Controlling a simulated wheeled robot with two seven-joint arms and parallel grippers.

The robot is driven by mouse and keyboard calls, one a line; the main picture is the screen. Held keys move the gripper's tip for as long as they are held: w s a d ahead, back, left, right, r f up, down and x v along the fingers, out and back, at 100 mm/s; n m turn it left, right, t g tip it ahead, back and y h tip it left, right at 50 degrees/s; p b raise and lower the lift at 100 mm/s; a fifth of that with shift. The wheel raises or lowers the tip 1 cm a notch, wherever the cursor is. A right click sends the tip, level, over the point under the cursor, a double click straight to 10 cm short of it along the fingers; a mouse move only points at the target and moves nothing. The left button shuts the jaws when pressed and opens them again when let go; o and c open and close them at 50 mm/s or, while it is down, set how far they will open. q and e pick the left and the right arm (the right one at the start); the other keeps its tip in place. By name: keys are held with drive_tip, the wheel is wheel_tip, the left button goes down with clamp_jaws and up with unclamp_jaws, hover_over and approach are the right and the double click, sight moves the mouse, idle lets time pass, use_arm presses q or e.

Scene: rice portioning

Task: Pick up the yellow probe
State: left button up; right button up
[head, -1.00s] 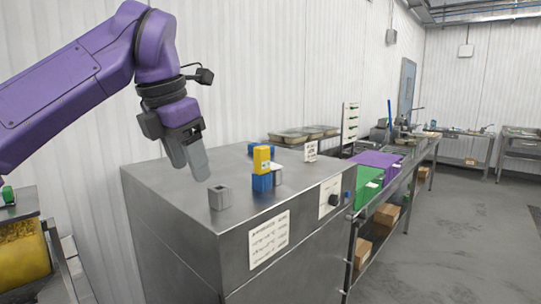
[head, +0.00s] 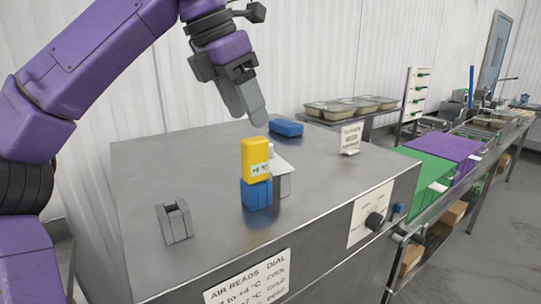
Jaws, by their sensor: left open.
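The yellow probe (head: 255,158) stands upright in a blue holder (head: 257,194) on the steel cabinet top (head: 150,165). A small label on it reads about +4 °C. My left gripper (head: 252,112) hangs above and just behind the probe in the picture, its grey fingers pointing down and apart from it. The fingers overlap in this view, and nothing shows between them. My right gripper is out of view.
A grey slotted block (head: 175,222) stands at the left of the top. A white-grey stand (head: 283,174) is beside the probe, with a blue block (head: 286,127) and a sign (head: 351,138) behind. Green (head: 428,166) and purple (head: 445,148) boards lie to the right.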

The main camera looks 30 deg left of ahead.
sight(253, 139)
use_arm(q)
drive_tip(key=shift+s+d+f, duration=0.1)
drive_tip(key=shift+s+f, duration=0.15)
drive_tip(key=shift+f, duration=0.4)
drive_tip(key=shift+s+d+f, duration=0.1)
drive_tip(key=shift+s+f, duration=0.15)
drive_tip(key=shift+f, duration=0.35)
drive_tip(key=x, duration=0.3)
drive_tip(key=w+x, duration=0.1)
drive_tip(key=x, duration=0.2)
drive_tip(key=shift+w+a+r, duration=0.1)
drive_tip(key=shift+w+r, duration=0.05)
drive_tip(key=shift+w, duration=0.05)
drive_tip(key=shift+f, duration=0.2)
drive_tip(key=shift+s+r, duration=0.1)
drive_tip(key=shift+s, duration=0.25)
drive_tip(key=shift+w, duration=0.1)
clamp_jaws()
